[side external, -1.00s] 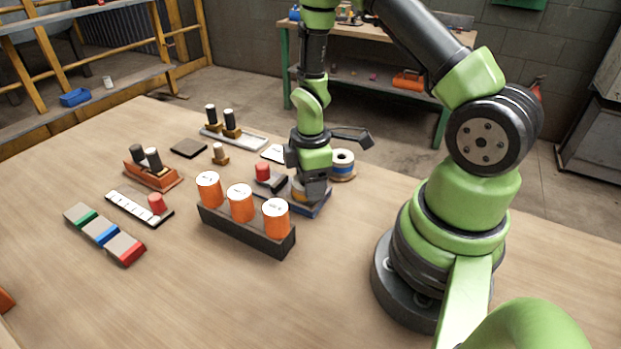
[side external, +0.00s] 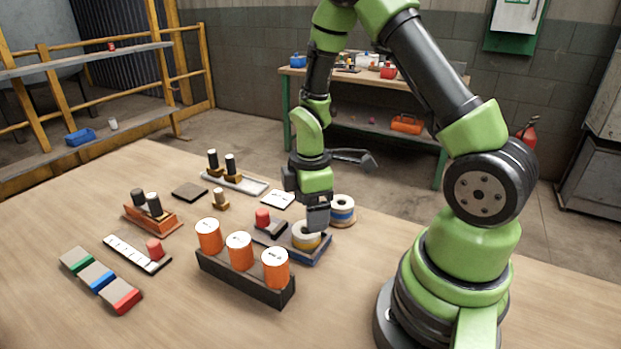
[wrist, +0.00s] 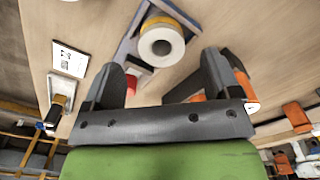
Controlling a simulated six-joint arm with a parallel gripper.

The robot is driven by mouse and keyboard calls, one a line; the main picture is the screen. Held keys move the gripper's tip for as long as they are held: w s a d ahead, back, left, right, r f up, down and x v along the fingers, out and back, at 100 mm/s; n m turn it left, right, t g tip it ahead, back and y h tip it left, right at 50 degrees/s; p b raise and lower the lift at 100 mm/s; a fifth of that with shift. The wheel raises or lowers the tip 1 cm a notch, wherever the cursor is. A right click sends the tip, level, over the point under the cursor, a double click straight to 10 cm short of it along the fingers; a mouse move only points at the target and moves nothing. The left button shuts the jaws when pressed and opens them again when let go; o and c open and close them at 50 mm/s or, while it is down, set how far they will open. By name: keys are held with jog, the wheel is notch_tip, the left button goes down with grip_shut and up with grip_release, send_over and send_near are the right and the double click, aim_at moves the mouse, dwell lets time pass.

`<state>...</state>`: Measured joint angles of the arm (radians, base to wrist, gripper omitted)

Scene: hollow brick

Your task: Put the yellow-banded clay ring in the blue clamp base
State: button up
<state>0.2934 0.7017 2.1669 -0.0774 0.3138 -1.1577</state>
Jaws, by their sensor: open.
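The yellow-banded clay ring (side external: 306,239), white with a yellow band, sits at the right end of the blue clamp base (side external: 316,257). The wrist view also shows the ring (wrist: 161,44), its hole facing the camera, and part of the blue base (wrist: 126,48) beside it. Whether the ring is fully seated I cannot tell. My gripper (side external: 317,220) is just above the ring, pointing down. In the wrist view my gripper (wrist: 161,65) has its fingers wide apart with nothing between them; the ring lies beyond their tips.
A dark rack (side external: 245,275) with three orange cylinders (side external: 239,251) stands in front. A red-topped piece (side external: 263,218) is left of the gripper.

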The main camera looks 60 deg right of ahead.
jog(key=s+a+r+m+t, duration=0.1)
jog(key=a+r+m+t, duration=0.15)
jog(key=r, duration=0.55)
jog(key=s+a+r+m+t, duration=0.1)
jog(key=s+a+r+m, duration=0.15)
jog(key=r, duration=0.65)
jog(key=s+a+r+m+t+y, duration=0.2)
jog(key=s+a+r+m+t, duration=0.1)
jog(key=s+a+r+m, duration=0.2)
jog(key=s+r+m, duration=0.1)
jog(key=s+m, duration=0.1)
jog(key=m, duration=0.1)
jog(key=shift+s+a+r+t, duration=0.2)
jog(key=shift+t, duration=0.15)
jog(key=shift+c, duration=0.3)
